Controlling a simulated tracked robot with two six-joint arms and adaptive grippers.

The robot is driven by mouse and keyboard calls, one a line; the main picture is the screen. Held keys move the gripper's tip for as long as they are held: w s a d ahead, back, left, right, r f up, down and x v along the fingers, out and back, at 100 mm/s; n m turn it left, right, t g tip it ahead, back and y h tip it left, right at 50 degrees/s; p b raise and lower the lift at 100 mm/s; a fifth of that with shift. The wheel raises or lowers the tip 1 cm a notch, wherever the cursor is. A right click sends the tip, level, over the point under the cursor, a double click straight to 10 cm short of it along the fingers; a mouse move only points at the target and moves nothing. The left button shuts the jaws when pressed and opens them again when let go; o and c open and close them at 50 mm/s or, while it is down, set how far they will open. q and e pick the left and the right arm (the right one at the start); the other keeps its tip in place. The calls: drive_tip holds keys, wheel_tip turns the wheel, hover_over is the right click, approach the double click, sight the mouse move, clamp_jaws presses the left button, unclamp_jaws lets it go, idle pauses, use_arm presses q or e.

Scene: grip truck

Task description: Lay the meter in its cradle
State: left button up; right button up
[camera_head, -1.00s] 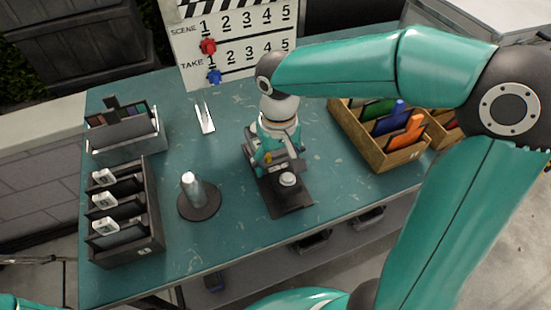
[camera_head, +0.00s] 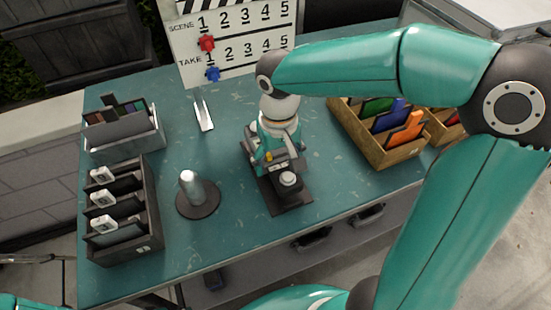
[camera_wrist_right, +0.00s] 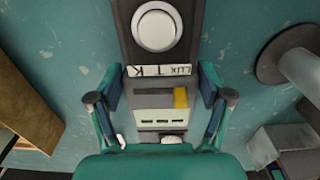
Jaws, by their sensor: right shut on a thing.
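The meter (camera_head: 287,179) has a round white dome and a dark body. In the right wrist view it (camera_wrist_right: 157,30) shows the dome, a "LUX" label and a yellow button. My right gripper (camera_head: 277,163) is shut on the meter, with one finger on each side of its body. A flat dark base (camera_head: 288,205), which looks like the cradle, lies on the table below the meter. Whether the meter touches it, I cannot tell; the gripper and meter hide part of it. My left gripper is not in view.
A silver post on a round dark foot (camera_head: 193,188) stands left of the meter. A dark rack (camera_head: 147,235) and a grey bin (camera_head: 140,147) are on the left side. A wooden box (camera_head: 390,160) stands right. A numbered board (camera_head: 235,45) is behind. Table between is clear.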

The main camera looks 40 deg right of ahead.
sight(278, 160)
drive_tip(key=shift+f, duration=0.2)
idle(0.3)
drive_tip(key=shift+f+b, duration=0.4)
drive_tip(key=shift+b, duration=0.1)
drive_tip(key=shift+f, duration=0.15)
idle(0.4)
drive_tip(key=shift+f+b, duration=0.75)
drive_tip(key=shift+b, duration=0.05)
drive_tip(key=o, duration=1.4)
drive_tip(key=shift+c, duration=0.2)
wheel_tip(278, 160, up, 11)
drive_tip(key=shift+w+f, duration=0.1)
drive_tip(key=shift+f, duration=0.1)
drive_tip(key=shift+r, duration=0.65)
